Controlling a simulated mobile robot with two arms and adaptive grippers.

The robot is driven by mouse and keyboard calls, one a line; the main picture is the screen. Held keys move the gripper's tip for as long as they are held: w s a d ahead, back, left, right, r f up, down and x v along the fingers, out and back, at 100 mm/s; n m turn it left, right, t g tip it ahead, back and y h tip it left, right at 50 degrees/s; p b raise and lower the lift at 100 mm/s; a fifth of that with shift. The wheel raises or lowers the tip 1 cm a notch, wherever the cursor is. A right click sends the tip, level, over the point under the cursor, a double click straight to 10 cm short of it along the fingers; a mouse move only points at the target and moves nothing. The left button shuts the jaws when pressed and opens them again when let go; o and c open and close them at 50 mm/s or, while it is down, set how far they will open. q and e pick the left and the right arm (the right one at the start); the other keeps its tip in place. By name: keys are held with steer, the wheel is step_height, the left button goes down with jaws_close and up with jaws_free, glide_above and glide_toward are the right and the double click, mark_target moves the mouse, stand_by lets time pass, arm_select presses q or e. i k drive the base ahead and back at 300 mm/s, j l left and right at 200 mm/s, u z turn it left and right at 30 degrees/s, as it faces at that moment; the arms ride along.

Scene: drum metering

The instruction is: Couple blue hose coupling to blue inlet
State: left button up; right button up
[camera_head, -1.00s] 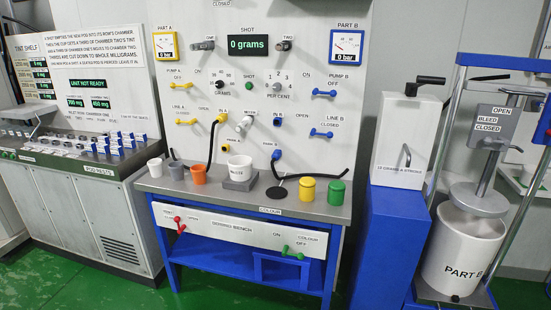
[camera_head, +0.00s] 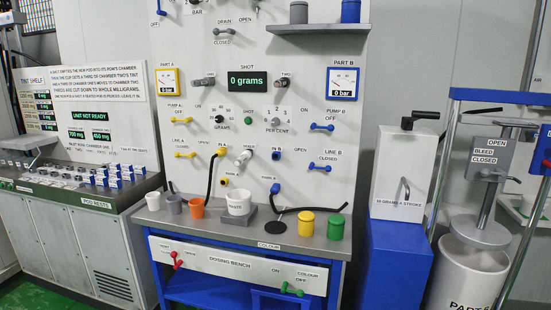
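The blue hose coupling (camera_head: 275,188) sits at the panel by the PARK B label, just above the bench top. Its black hose (camera_head: 310,209) runs down and right from it over the bench. The blue inlet (camera_head: 276,155), labelled IN B, is a blue-ringed port on the panel above the coupling. It shows no hose on it, and the coupling is apart from it. Neither of my grippers is in view.
A yellow coupling (camera_head: 222,151) with a black hose is at IN A. A waste cup (camera_head: 238,203), an orange cup (camera_head: 197,208), a yellow pot (camera_head: 306,224) and a green pot (camera_head: 336,227) stand on the bench (camera_head: 212,233). A white box (camera_head: 404,175) stands at right.

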mark_target(274, 188)
steer(key=i+j, duration=0.25)
steer(key=j, duration=0.15)
steer(key=i+j, duration=0.25)
steer(key=j, duration=0.2)
steer(key=i+j, duration=0.2)
steer(key=j, duration=0.2)
steer(key=i+j, duration=0.25)
steer(key=j, duration=0.15)
steer(key=i+j, duration=0.25)
steer(key=j, duration=0.15)
steer(key=i+j, duration=0.25)
steer(key=j, duration=0.2)
